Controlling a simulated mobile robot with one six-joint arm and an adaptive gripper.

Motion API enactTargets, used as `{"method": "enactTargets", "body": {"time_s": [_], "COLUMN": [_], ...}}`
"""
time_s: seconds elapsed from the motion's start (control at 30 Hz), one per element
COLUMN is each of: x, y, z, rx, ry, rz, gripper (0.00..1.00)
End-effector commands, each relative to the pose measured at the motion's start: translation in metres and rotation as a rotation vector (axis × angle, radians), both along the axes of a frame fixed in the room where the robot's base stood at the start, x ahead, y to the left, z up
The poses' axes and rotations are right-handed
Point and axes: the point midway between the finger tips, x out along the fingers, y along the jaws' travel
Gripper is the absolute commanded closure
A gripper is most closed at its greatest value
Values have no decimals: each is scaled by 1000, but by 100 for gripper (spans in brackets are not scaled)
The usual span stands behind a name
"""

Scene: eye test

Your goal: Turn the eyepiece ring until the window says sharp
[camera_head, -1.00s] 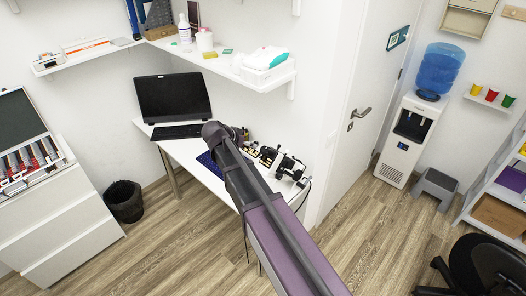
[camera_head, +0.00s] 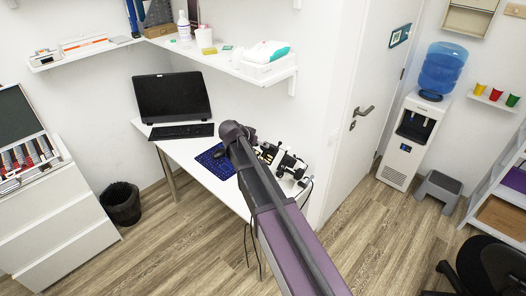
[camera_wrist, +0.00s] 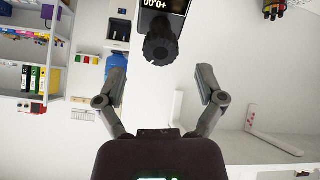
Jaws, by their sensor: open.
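In the wrist view the dark ribbed eyepiece ring (camera_wrist: 160,48) is at the top centre, below a small dark display window (camera_wrist: 163,4). The window shows upside-down white digits that look like +0.00, cut by the frame's top edge. My gripper (camera_wrist: 162,76) is open, one finger on each side below the ring. The ring appears beyond the fingertips, with nothing between them. In the head view a black and white instrument (camera_head: 288,163) stands on the white desk (camera_head: 186,154), partly behind my arm. I cannot make out the gripper there.
A laptop (camera_head: 172,96), a mouse (camera_head: 219,154) and a blue mat (camera_head: 212,166) are on the desk. A shelf (camera_head: 232,66) with bottles and boxes hangs above. A black bin (camera_head: 121,204) stands left, a water dispenser (camera_head: 411,138) right.

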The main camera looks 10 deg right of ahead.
Motion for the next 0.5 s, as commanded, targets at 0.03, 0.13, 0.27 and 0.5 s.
{"method": "enactTargets", "body": {"time_s": [0.03,0.13,0.27,0.5], "x": [3,8,13,18], "y": [-4,-10,-17,-26], "z": [-8,-15,-23,-31], "rx": [0,0,2,1], "ry": [-1,-1,0,1], "rz": [-1,-1,-2,-2], "gripper": [12,12,12,12]}}
